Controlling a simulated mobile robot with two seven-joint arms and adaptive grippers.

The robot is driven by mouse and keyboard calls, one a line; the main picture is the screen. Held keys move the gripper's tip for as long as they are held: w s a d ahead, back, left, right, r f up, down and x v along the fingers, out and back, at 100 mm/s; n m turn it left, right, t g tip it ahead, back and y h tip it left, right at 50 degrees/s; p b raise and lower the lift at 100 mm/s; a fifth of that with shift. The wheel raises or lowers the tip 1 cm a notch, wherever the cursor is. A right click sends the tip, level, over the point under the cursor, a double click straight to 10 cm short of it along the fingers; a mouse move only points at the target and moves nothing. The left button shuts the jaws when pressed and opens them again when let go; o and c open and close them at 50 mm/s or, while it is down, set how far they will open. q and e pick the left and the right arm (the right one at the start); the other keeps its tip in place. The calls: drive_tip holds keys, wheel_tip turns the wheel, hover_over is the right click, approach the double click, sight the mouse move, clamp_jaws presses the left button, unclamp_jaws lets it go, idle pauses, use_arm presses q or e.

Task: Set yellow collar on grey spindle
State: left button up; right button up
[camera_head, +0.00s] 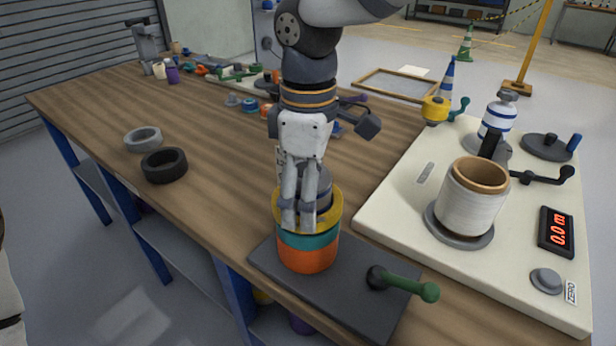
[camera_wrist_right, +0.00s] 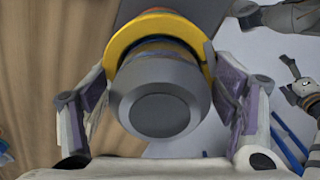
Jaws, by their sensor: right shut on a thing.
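The yellow collar (camera_head: 331,214) is around the grey spindle (camera_head: 318,180), just above a teal collar (camera_head: 308,241) and an orange collar (camera_head: 306,259). I cannot tell whether yellow touches teal. My right gripper (camera_head: 298,222) points down over the spindle and is shut on the yellow collar. In the right wrist view, the spindle's round end (camera_wrist_right: 160,105) faces the camera, with the yellow collar (camera_wrist_right: 130,38) around it between the two fingers.
The spindle stands on a dark base plate (camera_head: 350,294) with a green-handled crank (camera_head: 412,287). A cream machine panel (camera_head: 400,205) with a wound roller (camera_head: 470,203) is on the right. A black ring (camera_head: 164,166) and a grey ring (camera_head: 142,139) lie on the wooden bench (camera_head: 215,170), which has free room at left.

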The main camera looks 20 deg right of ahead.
drive_tip(key=shift+f, duration=0.2)
drive_tip(key=o, duration=1.2)
wheel_tip(320, 180, up, 12)
